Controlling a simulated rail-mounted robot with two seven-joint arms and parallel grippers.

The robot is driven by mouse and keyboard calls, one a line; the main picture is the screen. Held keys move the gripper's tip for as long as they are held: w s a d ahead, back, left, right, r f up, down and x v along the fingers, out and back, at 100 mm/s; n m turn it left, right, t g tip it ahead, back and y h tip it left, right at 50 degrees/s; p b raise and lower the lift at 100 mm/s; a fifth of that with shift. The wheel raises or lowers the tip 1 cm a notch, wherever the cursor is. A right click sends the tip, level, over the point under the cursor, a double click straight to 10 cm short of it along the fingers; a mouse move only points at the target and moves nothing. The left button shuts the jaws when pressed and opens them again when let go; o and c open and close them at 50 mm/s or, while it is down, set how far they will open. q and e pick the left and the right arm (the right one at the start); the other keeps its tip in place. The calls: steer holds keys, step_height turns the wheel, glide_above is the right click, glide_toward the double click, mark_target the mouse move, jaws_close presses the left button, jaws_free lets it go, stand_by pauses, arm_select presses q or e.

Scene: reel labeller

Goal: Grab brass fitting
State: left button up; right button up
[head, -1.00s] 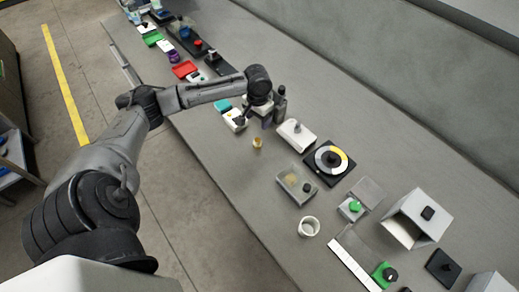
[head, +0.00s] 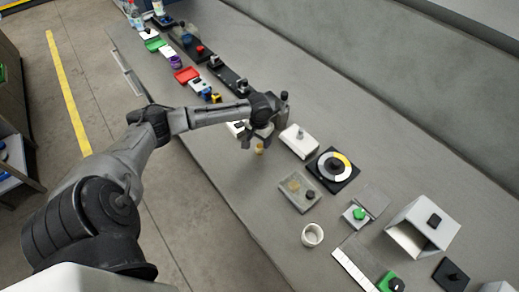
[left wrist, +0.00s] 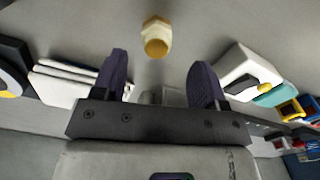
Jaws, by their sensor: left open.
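The brass fitting (head: 260,149) is a small yellow-gold piece standing on the grey bench near its front edge. In the left wrist view the brass fitting (left wrist: 157,36) shows a hexagonal part and a round end, beyond the fingertips and roughly centred between them. My left gripper (head: 256,143) is just above and beside it in the head view. In the left wrist view my left gripper (left wrist: 160,72) has its two dark fingers wide apart with nothing between them. My right gripper is not in view.
A white device (head: 298,141) stands right of the gripper. A clear tray (head: 299,192), a black and yellow dial (head: 333,168) and a white cup (head: 312,235) lie toward the lower right. Bench in front of the fitting is clear.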

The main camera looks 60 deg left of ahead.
mark_target(259, 146)
arm_select(q)
steer(key=f, duration=0.5)
steer(key=shift+s+d+b, duration=0.1)
steer(key=shift+d+b, duration=0.2)
steer(key=shift+b, duration=0.05)
steer(key=shift+r, duration=0.1)
steer(key=shift+c, duration=0.4)
steer(key=c, duration=0.9)
